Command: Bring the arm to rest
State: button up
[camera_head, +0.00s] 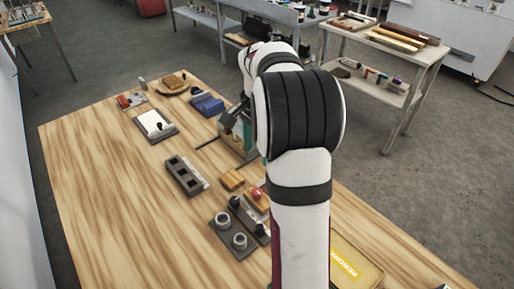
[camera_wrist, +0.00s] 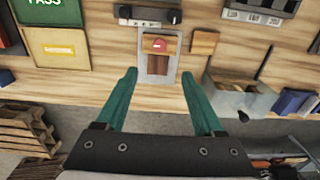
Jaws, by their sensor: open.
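My gripper (camera_wrist: 158,74) is open, with its two green fingers spread wide and nothing between them in the wrist view. Ahead of the fingertips is a grey plate (camera_wrist: 155,68) bearing a wooden block with a red knob (camera_wrist: 160,44). The fingers appear apart from the plate and block. My arm stretches over the right part of the wooden table (camera_head: 95,190) in the head view and hides what is behind it. The gripper cannot be made out clearly there.
The red-knobbed block (camera_head: 257,198) stands near a loose wooden block (camera_head: 232,180) and a dark socketed block (camera_head: 184,176). A yellow REWORK tray (camera_head: 352,268) is at the right edge. A grey bin (camera_wrist: 238,97) is right of my gripper. The table's left part is bare.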

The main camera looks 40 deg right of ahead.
jog(key=s+a+r+n, duration=0.2)
jog(key=a, duration=0.4)
jog(key=s+a+r+n, duration=0.2)
jog(key=s+a, duration=0.1)
jog(key=a, duration=0.3)
jog(key=s+a+f+n+y, duration=0.1)
jog(key=s+a+f+n, duration=0.2)
jog(key=s+a+n, duration=0.5)
jog(key=s+a, duration=0.7)
jog(key=s, duration=0.2)
jog(key=shift+s+a+f+n+y, duration=0.15)
jog(key=shift+s+n+y, duration=0.15)
jog(key=shift+y, duration=0.1)
